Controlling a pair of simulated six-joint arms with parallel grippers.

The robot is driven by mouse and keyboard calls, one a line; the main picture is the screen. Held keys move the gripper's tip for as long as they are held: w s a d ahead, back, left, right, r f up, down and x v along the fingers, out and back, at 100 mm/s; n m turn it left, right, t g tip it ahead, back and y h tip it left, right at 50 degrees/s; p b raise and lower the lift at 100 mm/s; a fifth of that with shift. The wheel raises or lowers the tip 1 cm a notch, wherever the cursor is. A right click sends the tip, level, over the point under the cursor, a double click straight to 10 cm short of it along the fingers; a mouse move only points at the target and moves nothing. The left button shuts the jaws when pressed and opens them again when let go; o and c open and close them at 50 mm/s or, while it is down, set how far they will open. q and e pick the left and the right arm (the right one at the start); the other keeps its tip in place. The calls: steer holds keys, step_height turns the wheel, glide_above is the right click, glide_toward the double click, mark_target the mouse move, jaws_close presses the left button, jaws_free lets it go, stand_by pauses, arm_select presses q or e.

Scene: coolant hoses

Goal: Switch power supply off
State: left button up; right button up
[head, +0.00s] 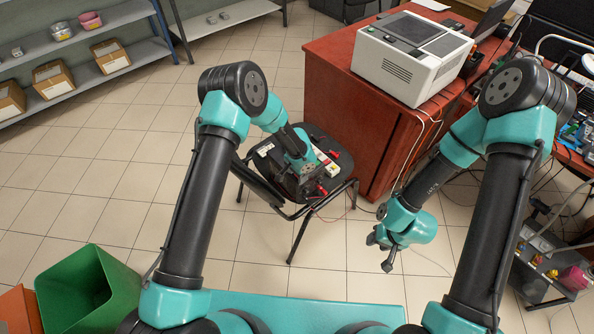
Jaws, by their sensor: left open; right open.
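On a black chair (348,186) stands a dark boxy unit with a white strip (325,163) and red parts (321,190) beside it. It may be the power supply, but I cannot tell for sure, and no switch can be made out. My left gripper (305,188) is over the chair seat, right at these items, and hides part of them. It is open; whether it touches anything is unclear. My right gripper (380,252) is open and empty, in the air over the floor, to the right of the chair.
A red desk (335,90) behind the chair bears a white-grey machine (400,75). A dark unit (540,270) with hoses and a pink part stands at the right. Shelves (75,75) with boxes are at upper left, a green bin (115,280) at lower left. Cables hang by the desk.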

arm_select(q)
step_height(320, 180, up, 17)
steer(key=shift+r, duration=0.2)
stand_by(0.5)
steer(key=shift+a, duration=0.1)
